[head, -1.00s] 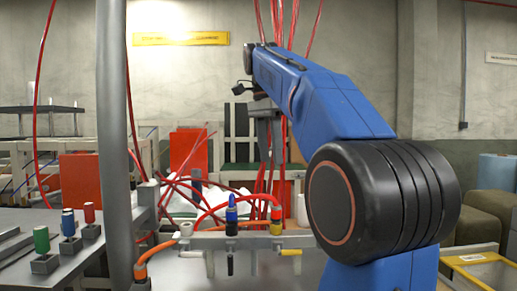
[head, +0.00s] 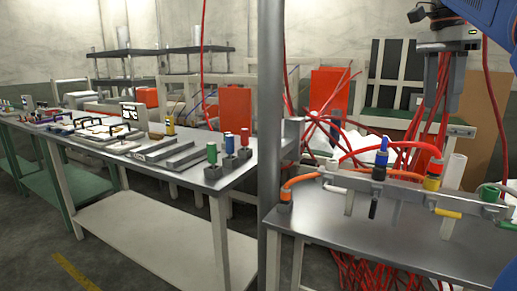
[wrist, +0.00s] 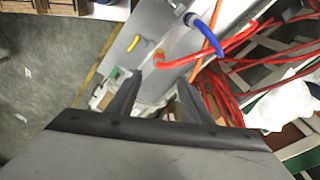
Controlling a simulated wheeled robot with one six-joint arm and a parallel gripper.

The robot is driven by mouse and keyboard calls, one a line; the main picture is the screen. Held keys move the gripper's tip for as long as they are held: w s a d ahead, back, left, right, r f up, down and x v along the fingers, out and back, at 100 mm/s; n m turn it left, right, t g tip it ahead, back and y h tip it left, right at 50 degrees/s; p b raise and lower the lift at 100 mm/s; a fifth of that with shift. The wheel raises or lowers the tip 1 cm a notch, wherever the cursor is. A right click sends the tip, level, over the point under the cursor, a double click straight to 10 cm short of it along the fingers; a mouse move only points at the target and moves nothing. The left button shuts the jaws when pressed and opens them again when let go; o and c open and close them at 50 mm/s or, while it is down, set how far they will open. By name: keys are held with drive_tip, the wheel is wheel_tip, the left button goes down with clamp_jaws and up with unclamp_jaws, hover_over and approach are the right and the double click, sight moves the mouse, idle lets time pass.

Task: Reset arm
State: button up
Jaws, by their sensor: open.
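My gripper (wrist: 158,88) is open in the wrist view, with its two dark fingers apart and nothing between them. Beyond the fingers lie a metal bench, a red hose and a blue hose end. In the head view, part of my blue arm and the grey wrist end show at the upper right, above the hose bench (head: 360,243). The fingertips cannot be made out clearly there against the red cables.
A valve rail (head: 410,193) with coloured fittings and orange hoses (head: 378,150) runs along the bench. Red cables hang behind it. A grey post (head: 270,150) stands left of the bench. A long table (head: 205,182) with small parts is farther left, with open floor before it.

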drive_tip(key=s+a+f+n+t, duration=0.1)
drive_tip(key=s+a+f+n, duration=0.4)
drive_tip(key=f, duration=0.8)
drive_tip(key=s+a+f+n+t+y, duration=0.1)
drive_tip(key=s+a+f+n, duration=0.4)
drive_tip(key=f, duration=0.9)
drive_tip(key=s+a+f+n+t, duration=0.2)
drive_tip(key=s+a+f+n, duration=0.4)
drive_tip(key=f, duration=0.8)
drive_tip(key=shift+a+n+t, duration=0.4)
drive_tip(key=shift+n, duration=0.7)
drive_tip(key=shift+s, duration=0.1)
drive_tip(key=shift+c, duration=0.4)
